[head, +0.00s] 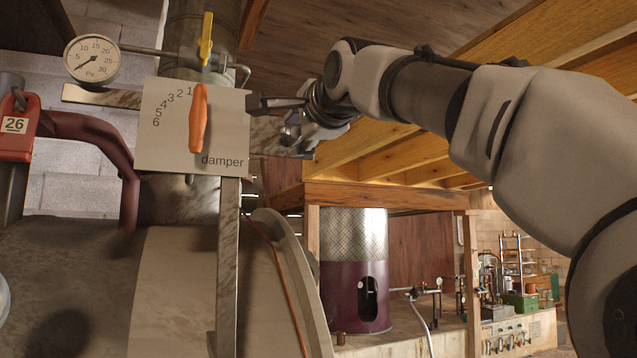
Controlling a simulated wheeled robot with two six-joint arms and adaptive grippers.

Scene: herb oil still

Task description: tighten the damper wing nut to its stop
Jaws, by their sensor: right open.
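The damper plate (222,123) is a pale square sign with the word "damper" and a number scale, fixed in front of the metal flue. An orange handle (198,118) stands nearly upright on it, its top beside the 1. I cannot make out a wing nut for certain; it may be hidden or too small. My right gripper (271,118) is open, just right of the plate, with a dark finger pointing left at the plate's right edge. I cannot tell whether that finger touches the plate. My left gripper is not in view.
A pressure gauge (92,60) and a yellow-handled valve (206,40) sit above the plate. A red tag marked 26 (15,126) hangs at the left. A metal post (228,265) runs down below the plate. A purple still (355,285) stands farther back.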

